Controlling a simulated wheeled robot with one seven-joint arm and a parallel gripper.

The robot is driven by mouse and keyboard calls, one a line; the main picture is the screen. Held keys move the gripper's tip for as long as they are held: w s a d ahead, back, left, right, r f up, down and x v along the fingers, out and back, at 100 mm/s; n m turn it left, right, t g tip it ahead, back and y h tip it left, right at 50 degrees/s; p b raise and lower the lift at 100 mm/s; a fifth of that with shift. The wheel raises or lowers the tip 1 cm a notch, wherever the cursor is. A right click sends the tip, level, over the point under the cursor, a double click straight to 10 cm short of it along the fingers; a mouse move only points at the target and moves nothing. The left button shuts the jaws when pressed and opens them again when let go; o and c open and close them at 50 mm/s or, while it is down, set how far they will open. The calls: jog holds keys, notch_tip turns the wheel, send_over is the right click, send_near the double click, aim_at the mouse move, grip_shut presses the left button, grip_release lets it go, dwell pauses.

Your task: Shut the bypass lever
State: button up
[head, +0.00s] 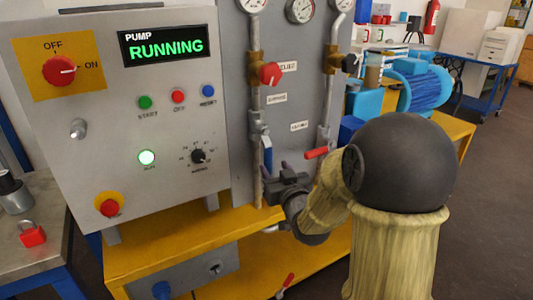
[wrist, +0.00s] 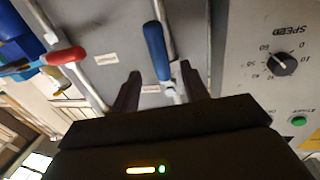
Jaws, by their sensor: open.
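A blue lever (head: 267,155) hangs along the left pipe on the grey panel. A red lever (head: 317,153) sits crosswise on the right pipe. The small labels are too blurred to tell surely which is the bypass lever. My gripper (head: 276,174) is open, close to the blue lever. In the wrist view, the blue lever (wrist: 156,50) shows between the two fingertips of my gripper (wrist: 160,78), with a gap on each side; contact cannot be seen. The red lever (wrist: 60,57) is left of the fingers there.
The control box (head: 125,110) reads PUMP RUNNING and stands left of my gripper. A red knob (head: 270,74) sits higher on the left pipe. The yellow bench (head: 170,245) lies below. Another red lever (head: 287,280) is low down. A blue pump (head: 425,88) stands behind my arm.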

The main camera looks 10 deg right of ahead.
jog(key=w+a, duration=0.1)
jog(key=w, duration=0.7)
grip_shut()
